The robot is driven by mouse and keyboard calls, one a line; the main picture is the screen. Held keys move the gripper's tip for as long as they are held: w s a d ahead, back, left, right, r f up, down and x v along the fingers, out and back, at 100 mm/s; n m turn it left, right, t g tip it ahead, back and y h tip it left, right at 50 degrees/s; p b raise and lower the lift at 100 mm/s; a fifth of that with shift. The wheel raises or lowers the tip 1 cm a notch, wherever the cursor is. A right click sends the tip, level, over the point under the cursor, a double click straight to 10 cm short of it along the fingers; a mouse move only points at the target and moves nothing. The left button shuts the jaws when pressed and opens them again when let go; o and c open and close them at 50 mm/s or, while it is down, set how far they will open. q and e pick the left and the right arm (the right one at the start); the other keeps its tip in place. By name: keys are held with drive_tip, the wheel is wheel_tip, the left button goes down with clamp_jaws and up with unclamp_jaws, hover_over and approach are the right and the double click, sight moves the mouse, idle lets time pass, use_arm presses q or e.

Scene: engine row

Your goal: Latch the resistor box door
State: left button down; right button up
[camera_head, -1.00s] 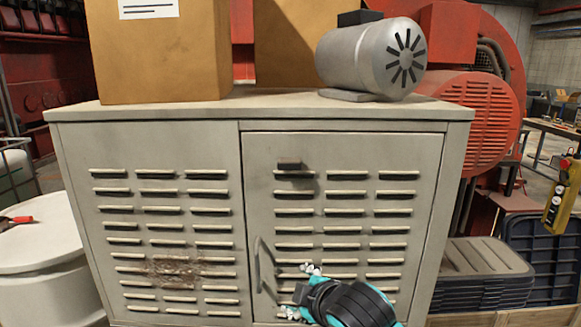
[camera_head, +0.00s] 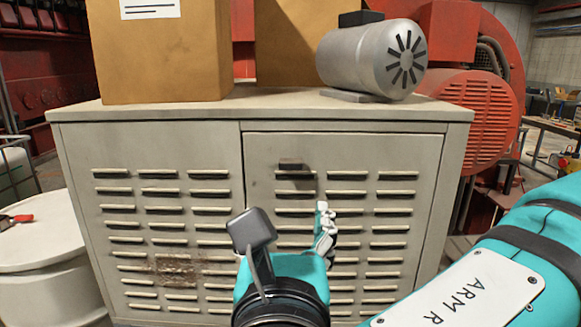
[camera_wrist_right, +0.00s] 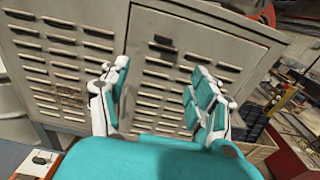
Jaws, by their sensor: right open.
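The resistor box is the grey louvred cabinet (camera_head: 150,145). Its door (camera_head: 380,150) is the right-hand front panel and looks roughly flush with the frame; I cannot tell if it is fully closed. A small dark block (camera_head: 290,163) sits near the top of the door. The door's handle, low at its left edge, is hidden behind my right gripper. My right gripper (camera_head: 290,238) is in front of the door, fingers pointing up toward it. In the right wrist view its fingers (camera_wrist_right: 158,100) are spread with nothing between them, and the door (camera_wrist_right: 160,75) is beyond. My left gripper is out of view.
Cardboard boxes (camera_head: 160,60) and a grey motor (camera_head: 365,60) stand on the cabinet top. A white drum (camera_head: 40,260) is at the left. Red machinery (camera_head: 485,100) is behind at the right. My right arm covers the lower right.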

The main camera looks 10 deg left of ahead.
drive_tip(key=p, duration=1)
approach(291, 167)
drive_tip(key=x, duration=0.8)
drive_tip(key=shift+w+r, duration=0.15)
drive_tip(key=shift+w, duration=0.05)
drive_tip(key=shift+w+a, duration=0.15)
drive_tip(key=shift+w, duration=0.35)
